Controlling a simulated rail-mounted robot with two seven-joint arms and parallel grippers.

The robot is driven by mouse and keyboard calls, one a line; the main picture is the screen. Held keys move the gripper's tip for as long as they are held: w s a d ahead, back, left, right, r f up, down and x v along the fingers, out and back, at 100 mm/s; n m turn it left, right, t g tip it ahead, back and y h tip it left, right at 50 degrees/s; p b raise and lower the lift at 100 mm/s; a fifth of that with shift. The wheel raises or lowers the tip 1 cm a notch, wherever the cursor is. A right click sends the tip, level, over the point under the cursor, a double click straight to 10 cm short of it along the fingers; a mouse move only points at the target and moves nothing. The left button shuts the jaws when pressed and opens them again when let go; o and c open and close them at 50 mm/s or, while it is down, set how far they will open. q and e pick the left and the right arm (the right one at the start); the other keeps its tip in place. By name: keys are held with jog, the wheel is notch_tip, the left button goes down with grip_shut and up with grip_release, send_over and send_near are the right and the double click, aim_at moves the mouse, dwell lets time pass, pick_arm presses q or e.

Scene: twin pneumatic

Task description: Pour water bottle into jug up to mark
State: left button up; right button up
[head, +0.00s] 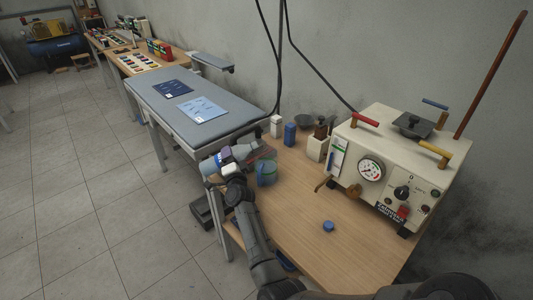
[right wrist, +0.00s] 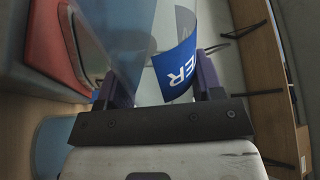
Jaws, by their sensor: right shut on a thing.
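My right gripper (head: 227,157) is at the table's far left corner, at the end of my arm reaching up from below. It is shut on the water bottle, whose blue label with white letters (right wrist: 178,65) shows between the fingers in the right wrist view. The bottle lies tilted well over in the head view, its clear part hard to make out. A bluish see-through jug (head: 266,175) with a green line near its top stands on the table just right of the gripper. I cannot tell its water level. A blue cap (head: 328,226) lies on the table. My left gripper is out of view.
The wooden table (head: 300,245) is bare around the cap. A cream machine (head: 395,165) with a gauge and coloured handles stands on the right. A blue container (head: 290,134), a small white one (head: 276,126) and a grey bowl (head: 306,122) stand behind. A padded grey bench (head: 215,95) lies beyond.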

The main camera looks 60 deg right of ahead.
aim_at(235, 147)
jog(key=shift+s+d+r+n+y+p, duration=0.15)
jog(key=shift+r+n+p, duration=0.45)
jog(key=shift+p, duration=0.4)
jog(key=shift+s+d+r+n+y+p, duration=0.1)
jog(key=shift+r+n+y+p, duration=0.1)
jog(key=shift+r+n+p, duration=0.6)
jog(key=shift+s+d+r+n+y+p, duration=0.15)
jog(key=shift+r+p, duration=0.25)
jog(key=shift+p, duration=0.85)
jog(key=n+p, duration=0.2)
jog(key=p, duration=0.1)
jog(key=r+n+y+p, duration=0.1)
jog(key=n+p, duration=0.2)
jog(key=r+n+y+p, duration=0.1)
jog(key=n+p, duration=0.1)
jog(key=p, duration=0.1)
jog(key=shift+s+d+n, duration=0.15)
jog(key=shift+s+n, duration=0.05)
jog(key=shift+n, duration=0.15)
jog(key=shift+n+y+p, duration=0.4)
jog(key=shift+n+p, duration=0.3)
jog(key=shift+p, duration=0.05)
jog(key=shift+f+n+p, duration=0.15)
jog(key=shift+n+p, duration=0.5)
jog(key=shift+n, duration=0.35)
jog(key=shift+r+p, duration=0.7)
jog(key=shift+p, duration=0.05)
notch_tip(235, 147, up, 4)
jog(key=p, duration=0.4)
jog(key=shift+r, duration=0.25)
